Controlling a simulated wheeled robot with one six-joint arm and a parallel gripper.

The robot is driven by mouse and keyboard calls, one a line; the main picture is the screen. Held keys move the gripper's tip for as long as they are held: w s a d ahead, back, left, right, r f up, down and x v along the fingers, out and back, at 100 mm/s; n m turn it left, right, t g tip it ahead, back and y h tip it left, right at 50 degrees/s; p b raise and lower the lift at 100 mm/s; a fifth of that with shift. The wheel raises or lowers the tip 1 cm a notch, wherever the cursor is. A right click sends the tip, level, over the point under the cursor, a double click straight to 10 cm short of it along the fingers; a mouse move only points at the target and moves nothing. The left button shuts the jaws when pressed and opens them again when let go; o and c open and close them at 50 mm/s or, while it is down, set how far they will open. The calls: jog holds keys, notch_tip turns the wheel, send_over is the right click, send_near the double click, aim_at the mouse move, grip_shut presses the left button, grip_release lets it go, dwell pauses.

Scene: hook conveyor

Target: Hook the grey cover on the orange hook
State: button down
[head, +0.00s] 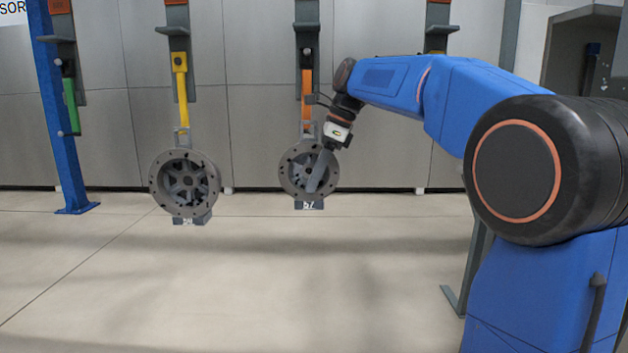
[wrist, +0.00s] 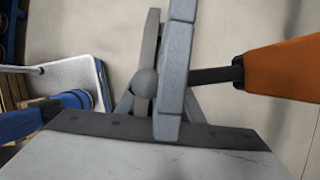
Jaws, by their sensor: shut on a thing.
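The grey cover (head: 296,184) is a round ring with spokes, facing the head camera. It is upright, right below the orange hook (head: 306,84). Its bracket reaches up to the hook's lower end; whether the bracket is around the hook's tip or only beside it, I cannot tell. My gripper (head: 318,170) is in front of the cover and shut on it, partly covering its middle and right side. The orange hook also shows in the wrist view (wrist: 285,68) at right, its dark rod running to the grey parts at my gripper (wrist: 165,75). The exact contact is hidden.
A second grey cover (head: 185,190) hangs from a yellow hook (head: 180,88) to the left. A green hook (head: 71,103) hangs farther left beside a blue post (head: 63,130). Another hanger (head: 437,25) is partly behind my arm. The floor below is clear.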

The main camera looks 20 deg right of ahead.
jog(key=shift+w+d, duration=0.1)
jog(key=shift+w, duration=0.3)
jog(key=shift+w+d+f, duration=0.2)
jog(key=shift+w+f, duration=0.4)
dwell(0.3)
jog(key=c, duration=1.1)
grip_release()
jog(key=v, duration=1.7)
jog(key=shift+r, duration=0.15)
